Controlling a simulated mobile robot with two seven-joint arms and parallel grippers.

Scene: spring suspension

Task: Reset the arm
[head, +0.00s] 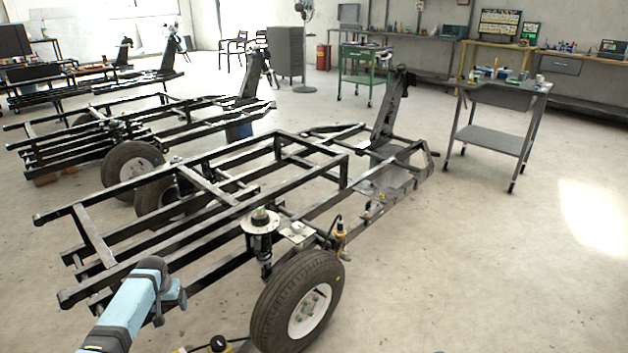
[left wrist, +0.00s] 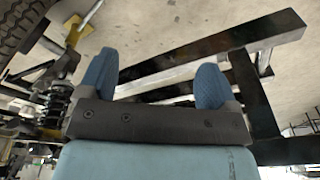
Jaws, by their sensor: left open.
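My left arm comes in at the lower left of the head view, and my left gripper (head: 172,298) is beside the near end of the black frame (head: 105,262). In the left wrist view the left gripper (left wrist: 155,80) has its two blue fingers wide apart, with nothing held between them. Black bars of the frame (left wrist: 225,42) show beyond the fingers; I cannot tell how far off they are. A coil spring (left wrist: 57,102) stands left of the fingers, and it shows in the head view under a round plate (head: 261,221). My right gripper is not in view.
A wheel (head: 300,305) is mounted on the near side of the frame. More frames with wheels (head: 130,168) stand behind to the left. A grey cart (head: 500,95) and a green trolley (head: 362,65) stand at the back. The floor at the right is clear.

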